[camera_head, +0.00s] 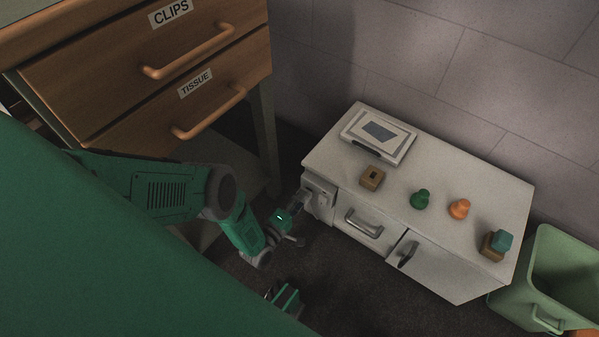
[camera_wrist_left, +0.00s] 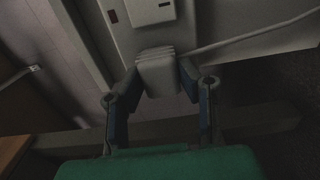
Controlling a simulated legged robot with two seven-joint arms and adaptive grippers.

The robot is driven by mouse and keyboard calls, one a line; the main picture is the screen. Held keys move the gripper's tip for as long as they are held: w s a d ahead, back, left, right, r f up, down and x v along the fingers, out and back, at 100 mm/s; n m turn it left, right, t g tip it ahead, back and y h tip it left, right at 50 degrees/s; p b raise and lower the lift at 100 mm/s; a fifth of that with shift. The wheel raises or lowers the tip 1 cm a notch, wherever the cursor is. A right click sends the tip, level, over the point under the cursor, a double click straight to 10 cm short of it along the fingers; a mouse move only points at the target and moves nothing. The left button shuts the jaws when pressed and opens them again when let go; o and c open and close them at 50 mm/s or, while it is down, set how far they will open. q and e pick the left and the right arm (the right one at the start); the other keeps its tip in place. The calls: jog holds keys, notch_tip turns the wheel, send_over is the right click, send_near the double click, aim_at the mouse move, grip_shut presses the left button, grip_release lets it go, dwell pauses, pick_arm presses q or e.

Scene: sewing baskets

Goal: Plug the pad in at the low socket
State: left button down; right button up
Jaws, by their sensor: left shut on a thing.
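The pad (camera_head: 379,133) is a white slab with a grey screen, lying on the back left of the white cabinet's top. My left gripper (camera_head: 297,211) is at the cabinet's left end, beside a pale socket box (camera_head: 319,196). In the left wrist view my left gripper (camera_wrist_left: 158,85) is shut on a pale grey plug (camera_wrist_left: 158,74). The plug's far end meets the lower part of a pale panel (camera_wrist_left: 151,38); I cannot tell whether it is seated. A pale cable (camera_wrist_left: 250,36) runs right from beside the plug. A green and grey part of mine low in the head view may be my right gripper.
The white cabinet (camera_head: 335,158) carries a brown block (camera_head: 372,178), a green peg (camera_head: 420,199), an orange peg (camera_head: 459,209) and a teal-and-brown stack (camera_head: 493,246). A wooden drawer unit (camera_head: 110,75) stands left. A green bin (camera_head: 556,262) stands right. Dark floor is open in front.

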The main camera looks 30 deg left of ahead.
pick_arm(q)
jog(key=shift+w, duration=0.3)
jog(key=c, duration=1.1)
grip_release()
jog(key=shift+o, duration=0.2)
jog(key=s, duration=1.2)
jog(key=shift+a, duration=0.45)
jog(key=shift+f, duration=0.1)
